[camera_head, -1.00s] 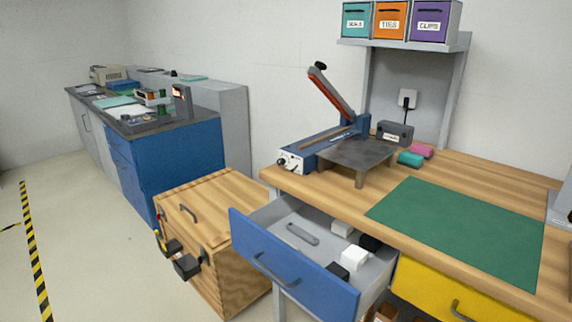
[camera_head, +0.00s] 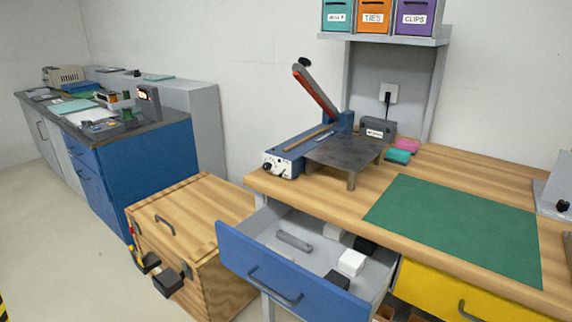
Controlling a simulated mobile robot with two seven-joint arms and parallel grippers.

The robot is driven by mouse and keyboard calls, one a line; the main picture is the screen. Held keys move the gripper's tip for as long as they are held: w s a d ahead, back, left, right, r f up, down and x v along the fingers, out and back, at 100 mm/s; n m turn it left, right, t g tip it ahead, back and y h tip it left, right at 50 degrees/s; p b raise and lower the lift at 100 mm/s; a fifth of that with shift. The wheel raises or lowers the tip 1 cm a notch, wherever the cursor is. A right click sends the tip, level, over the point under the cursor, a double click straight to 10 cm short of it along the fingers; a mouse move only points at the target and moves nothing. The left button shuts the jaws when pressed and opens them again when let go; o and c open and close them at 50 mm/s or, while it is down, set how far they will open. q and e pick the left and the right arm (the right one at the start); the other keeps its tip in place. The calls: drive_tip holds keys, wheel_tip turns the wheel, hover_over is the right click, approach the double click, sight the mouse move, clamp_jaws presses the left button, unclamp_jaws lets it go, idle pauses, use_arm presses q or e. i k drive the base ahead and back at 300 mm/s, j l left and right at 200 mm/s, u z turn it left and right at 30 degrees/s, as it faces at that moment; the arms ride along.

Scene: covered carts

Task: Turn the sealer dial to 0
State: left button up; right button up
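The sealer (camera_head: 300,150) is a blue impulse sealer on the wooden bench, with its red and black lever arm (camera_head: 316,88) raised. Its white front panel (camera_head: 282,166) faces me and carries a small dark dial (camera_head: 267,167) at its left; the dial's setting is too small to read. A dark metal plate stand (camera_head: 345,154) stands against the sealer's right side. Neither of my grippers is in view.
An open blue drawer (camera_head: 290,275) juts out below the sealer, holding white and black blocks. A wooden crate (camera_head: 195,215) stands left of it. A green mat (camera_head: 455,225) covers the bench's right part. A blue cabinet (camera_head: 160,170) is behind left.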

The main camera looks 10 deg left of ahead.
sight(266, 166)
drive_tip(key=i+j+z, duration=0.2)
drive_tip(key=j, duration=0.4)
drive_tip(key=j+z, duration=0.2)
drive_tip(key=j, duration=0.35)
drive_tip(key=i+j+z, duration=0.1)
drive_tip(key=j+z, duration=0.15)
drive_tip(key=j, duration=0.35)
drive_tip(key=j+z, duration=0.15)
drive_tip(key=j, duration=1.7)
